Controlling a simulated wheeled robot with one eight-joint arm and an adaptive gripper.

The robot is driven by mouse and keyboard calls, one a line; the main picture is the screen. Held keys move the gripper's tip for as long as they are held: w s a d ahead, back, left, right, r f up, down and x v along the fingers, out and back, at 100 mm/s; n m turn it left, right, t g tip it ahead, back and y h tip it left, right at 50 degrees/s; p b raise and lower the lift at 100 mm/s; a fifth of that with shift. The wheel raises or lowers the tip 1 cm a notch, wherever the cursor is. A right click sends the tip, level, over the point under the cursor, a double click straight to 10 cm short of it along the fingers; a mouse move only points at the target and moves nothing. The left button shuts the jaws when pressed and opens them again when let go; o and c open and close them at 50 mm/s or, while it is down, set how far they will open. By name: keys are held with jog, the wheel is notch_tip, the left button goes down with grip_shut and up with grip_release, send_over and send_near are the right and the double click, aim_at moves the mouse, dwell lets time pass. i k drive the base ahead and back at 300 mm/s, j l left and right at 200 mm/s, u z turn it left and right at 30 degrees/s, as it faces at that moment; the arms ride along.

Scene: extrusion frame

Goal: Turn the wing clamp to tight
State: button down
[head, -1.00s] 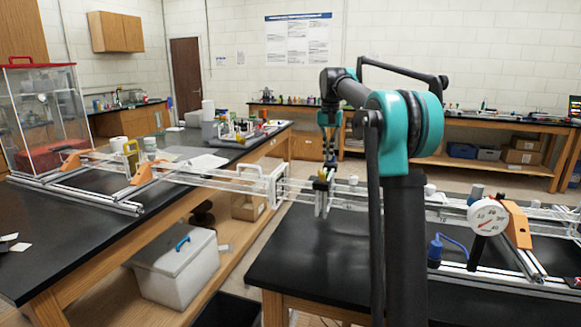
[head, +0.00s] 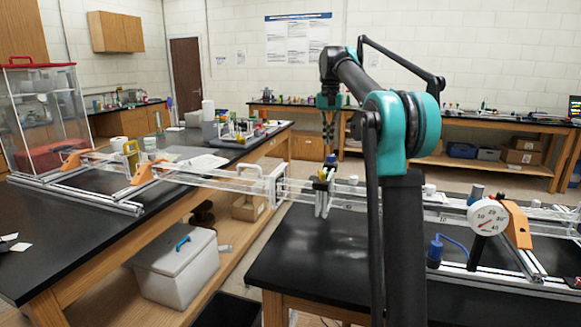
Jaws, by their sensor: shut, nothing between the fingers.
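My gripper (head: 328,148) hangs down from the arm near the middle of the head view. Its dark fingers are together and hold nothing. It is above a small dark and yellow fitting (head: 322,178) on the clear-and-white extrusion frame (head: 232,177), with a visible gap between them. The fitting is too small to tell whether it is the wing clamp or which way any wing is turned. No other part is clearly a wing clamp.
A white dial gauge (head: 487,222) and an orange bracket (head: 516,224) stand on the right part of the frame. A blue-handled part (head: 436,250) is beside them. The black bench top (head: 310,245) is clear in front. A grey lidded bin (head: 175,262) sits low at left.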

aim_at(321, 176)
jog(key=k, duration=1)
